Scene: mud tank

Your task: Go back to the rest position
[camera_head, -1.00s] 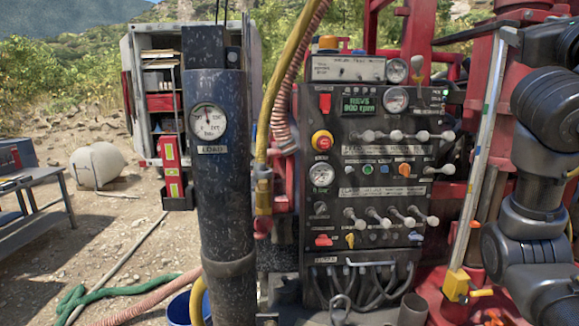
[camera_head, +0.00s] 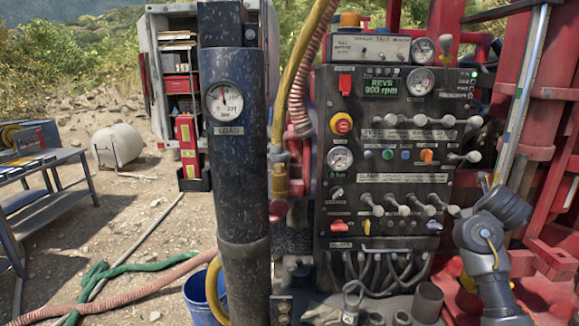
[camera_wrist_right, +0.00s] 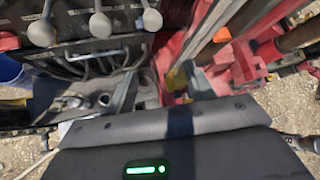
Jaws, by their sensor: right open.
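My right arm (camera_head: 488,245) stands at the lower right of the head view, in front of the lower right corner of the control panel (camera_head: 340,105). Its grey and black end joints cover part of the panel's edge. My right gripper is open and seems to hold nothing; its fingertips are hard to make out. In the wrist view a dark grey housing (camera_wrist_right: 185,140) of mine with a green light fills the bottom. White-knobbed levers (camera_wrist_right: 100,25) show at its upper left, apart from it. My left arm and gripper are not in view.
A black standpipe with a load gauge (camera_head: 225,102) stands left of the panel, with a yellow hose (camera_head: 290,90) between them. A blue bucket (camera_head: 200,300), a green hose (camera_head: 100,272) and a work table (camera_head: 45,165) are at the left. Red framework (camera_head: 550,130) rises at the right.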

